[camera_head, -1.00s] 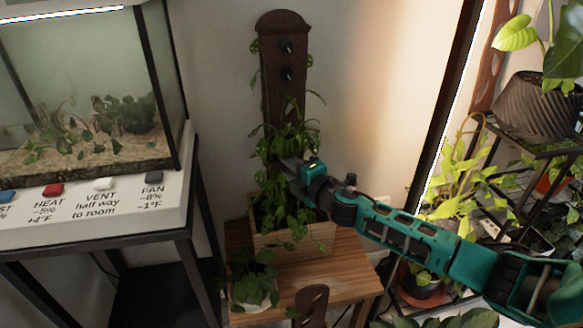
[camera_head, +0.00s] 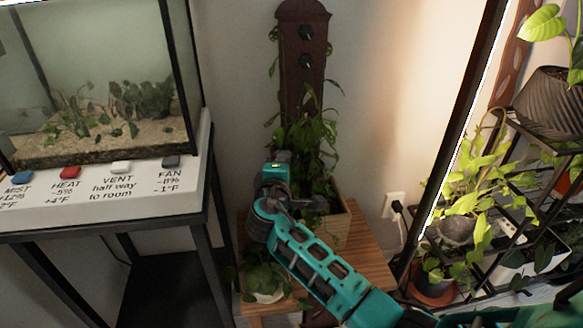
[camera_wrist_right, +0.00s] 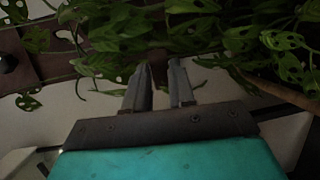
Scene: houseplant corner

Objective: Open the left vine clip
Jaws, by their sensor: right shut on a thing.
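The brown wooden plant board (camera_head: 303,85) stands upright against the wall, with a leafy vine (camera_head: 312,135) over its lower part. Two dark knob-like pieces, an upper one (camera_head: 306,33) and a lower one (camera_head: 306,62), sit on its bare upper face. I cannot make out the left vine clip among the leaves. My right gripper (camera_head: 277,168) is at the left side of the foliage. In the wrist view, its fingers (camera_wrist_right: 161,72) are slightly apart, tips by the leaves. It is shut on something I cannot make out. My left gripper is not in view.
A wooden planter (camera_head: 333,230) and a small potted plant (camera_head: 266,278) stand on a wooden table (camera_head: 368,265). A glass tank (camera_head: 95,75) with a labelled control panel (camera_head: 140,190) is at left. A black plant shelf (camera_head: 530,140) is at right.

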